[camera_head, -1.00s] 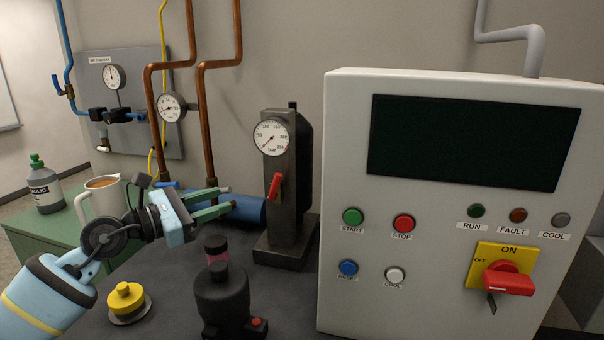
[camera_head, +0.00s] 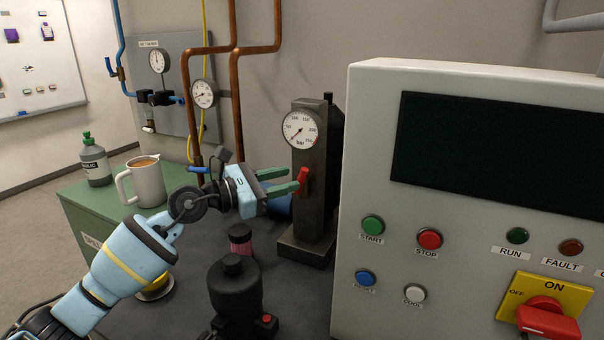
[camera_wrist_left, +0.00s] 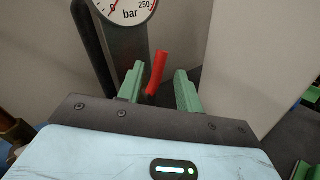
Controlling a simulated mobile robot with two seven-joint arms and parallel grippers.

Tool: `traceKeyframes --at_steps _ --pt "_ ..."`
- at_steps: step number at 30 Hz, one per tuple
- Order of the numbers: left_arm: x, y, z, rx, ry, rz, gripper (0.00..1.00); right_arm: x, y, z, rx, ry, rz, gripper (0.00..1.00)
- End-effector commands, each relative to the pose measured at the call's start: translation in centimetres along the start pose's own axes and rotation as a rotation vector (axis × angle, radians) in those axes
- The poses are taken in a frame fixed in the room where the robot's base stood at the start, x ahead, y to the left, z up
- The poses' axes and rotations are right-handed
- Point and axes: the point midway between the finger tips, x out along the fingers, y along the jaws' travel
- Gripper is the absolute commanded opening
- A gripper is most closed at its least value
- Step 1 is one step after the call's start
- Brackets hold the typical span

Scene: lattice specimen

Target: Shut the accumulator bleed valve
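The accumulator block (camera_head: 313,215) is a dark upright body on a foot, with a round white bar gauge (camera_head: 301,130) on its face. Its bleed valve's red lever (camera_head: 303,178) sits below the gauge, slightly tilted from upright. My left gripper (camera_head: 292,180) is open, its green fingertips at the lever. In the left wrist view, the red lever (camera_wrist_left: 157,73) stands between the two spread fingers (camera_wrist_left: 160,72), with gaps showing on both sides. Whether the fingers reach fully past the lever is hard to tell. My right gripper is not in view.
A grey control cabinet (camera_head: 370,100) stands close on the right. A black bottle-shaped unit (camera_head: 235,290) and a pink-and-black jar (camera_head: 240,238) stand below my left gripper. A mug (camera_head: 148,185) and a bottle (camera_head: 95,165) are on the green cabinet. Copper pipes (camera_head: 235,100) run behind.

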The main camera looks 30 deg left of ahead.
Motion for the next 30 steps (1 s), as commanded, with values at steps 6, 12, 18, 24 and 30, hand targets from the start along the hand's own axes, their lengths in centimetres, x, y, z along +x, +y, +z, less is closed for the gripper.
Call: traceKeyframes --at_steps 6,12,18,24,30 --pt "3.3 0.1 0.4 -0.002 -0.005 0.001 0.36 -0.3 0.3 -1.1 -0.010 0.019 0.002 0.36" --pt "4.8 0.0 0.2 -0.001 -0.002 0.000 0.36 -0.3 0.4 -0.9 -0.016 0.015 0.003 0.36" --pt "5.1 0.0 0.1 -0.001 0.000 -0.001 0.36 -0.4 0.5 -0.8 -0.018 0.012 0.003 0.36" --pt "5.1 0.0 0.1 -0.001 0.000 0.000 0.25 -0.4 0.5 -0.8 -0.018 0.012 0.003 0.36" --pt "5.1 0.0 0.1 -0.001 0.000 0.000 0.00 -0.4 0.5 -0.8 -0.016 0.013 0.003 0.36"
